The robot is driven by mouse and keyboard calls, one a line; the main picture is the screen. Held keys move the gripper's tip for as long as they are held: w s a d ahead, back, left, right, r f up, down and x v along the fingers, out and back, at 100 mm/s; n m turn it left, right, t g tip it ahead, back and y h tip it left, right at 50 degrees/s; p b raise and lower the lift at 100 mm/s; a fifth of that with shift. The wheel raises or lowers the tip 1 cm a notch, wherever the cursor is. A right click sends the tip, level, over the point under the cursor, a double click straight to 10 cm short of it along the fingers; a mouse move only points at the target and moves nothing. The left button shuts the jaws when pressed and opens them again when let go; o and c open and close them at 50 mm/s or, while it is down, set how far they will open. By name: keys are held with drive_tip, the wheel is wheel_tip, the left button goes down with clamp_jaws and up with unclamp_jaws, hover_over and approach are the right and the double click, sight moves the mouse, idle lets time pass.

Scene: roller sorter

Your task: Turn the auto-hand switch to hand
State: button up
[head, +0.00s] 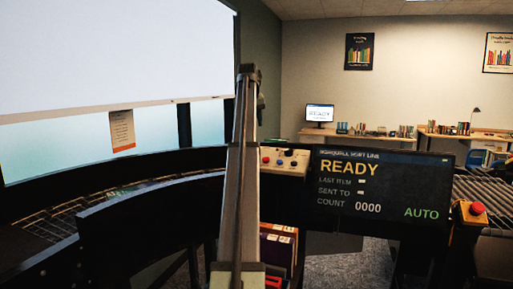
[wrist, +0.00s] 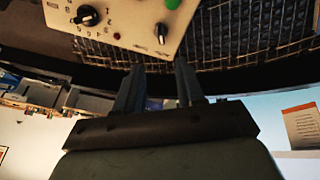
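The control panel (head: 272,168) is a cream box left of the display in the head view. It also shows at the top of the wrist view (wrist: 128,25), where the picture looks upside down. It bears a small black switch (wrist: 161,33) and a larger black knob (wrist: 87,15) ringed by numbers. The small one looks like the auto-hand switch, but its label is not readable. The display (head: 380,190) reads READY and AUTO. My gripper (wrist: 158,78) is open and empty, its fingertips apart from the panel. I cannot make out the gripper in the head view.
A green button (wrist: 172,3) and a small red lamp (wrist: 116,36) share the panel. A wire mesh (wrist: 220,40) lies beside it in the wrist view. A red stop button (head: 477,208) sits right of the display. Books (head: 278,246) stand below the panel.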

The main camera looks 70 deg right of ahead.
drive_tip(key=x, duration=1.2)
drive_tip(key=shift+d+f, duration=0.1)
drive_tip(key=shift+f, duration=0.25)
drive_tip(key=shift+c, duration=0.2)
clamp_jaws()
